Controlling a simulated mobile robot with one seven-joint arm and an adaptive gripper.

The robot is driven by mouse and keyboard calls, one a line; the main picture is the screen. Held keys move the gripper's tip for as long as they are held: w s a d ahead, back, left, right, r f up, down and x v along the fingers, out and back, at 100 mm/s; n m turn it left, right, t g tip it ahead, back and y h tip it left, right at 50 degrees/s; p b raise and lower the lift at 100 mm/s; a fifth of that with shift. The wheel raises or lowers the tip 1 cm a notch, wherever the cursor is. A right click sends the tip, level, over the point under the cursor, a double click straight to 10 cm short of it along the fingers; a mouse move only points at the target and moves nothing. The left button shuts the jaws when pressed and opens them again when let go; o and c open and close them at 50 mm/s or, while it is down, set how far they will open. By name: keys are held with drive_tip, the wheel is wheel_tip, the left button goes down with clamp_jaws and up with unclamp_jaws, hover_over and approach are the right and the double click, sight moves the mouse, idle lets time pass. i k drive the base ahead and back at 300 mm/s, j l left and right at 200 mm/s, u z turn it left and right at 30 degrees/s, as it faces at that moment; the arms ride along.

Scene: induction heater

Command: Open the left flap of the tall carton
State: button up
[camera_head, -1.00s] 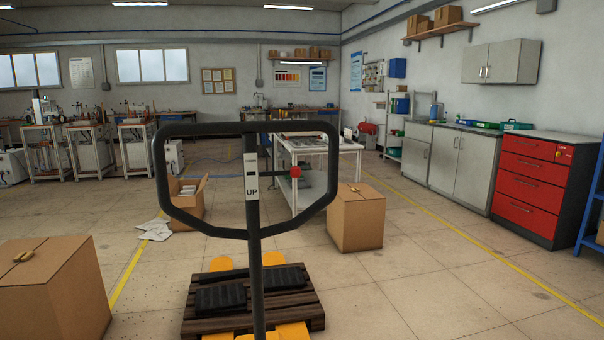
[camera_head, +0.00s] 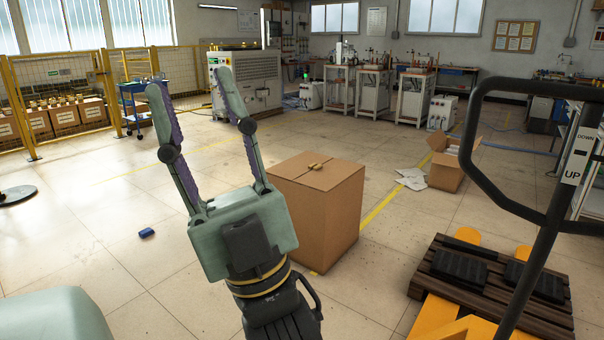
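The tall carton (camera_head: 322,215) stands upright on the floor in the middle of the head view. Its top flaps (camera_head: 305,170) look shut, with a small tan piece (camera_head: 316,166) on the top near the far edge. My gripper (camera_head: 188,88) is raised to the left of the carton, its two fingers pointing up and spread wide. It is open and empty, and I see no contact with the carton. My gripper's body overlaps the carton's lower left side in the picture.
A pallet truck handle (camera_head: 555,130) stands at the right, with a wooden pallet (camera_head: 440,285) on its yellow forks. An open carton (camera_head: 455,165) with papers beside it is behind.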

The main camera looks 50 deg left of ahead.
sight(325, 176)
drive_tip(key=u, duration=1.25)
drive_tip(key=i+u, duration=0.15)
drive_tip(key=i, duration=0.4)
drive_tip(key=i+l+u, duration=0.1)
drive_tip(key=i, duration=0.5)
drive_tip(key=i+l+u, duration=0.15)
drive_tip(key=i+l, duration=0.15)
drive_tip(key=i, duration=0.25)
drive_tip(key=i+l+u, duration=0.15)
drive_tip(key=i, duration=0.4)
drive_tip(key=i+l+u, duration=0.1)
drive_tip(key=i+l, duration=0.3)
drive_tip(key=i, duration=0.15)
drive_tip(key=i+l+u, duration=0.15)
drive_tip(key=i+l, duration=0.2)
drive_tip(key=i, duration=0.15)
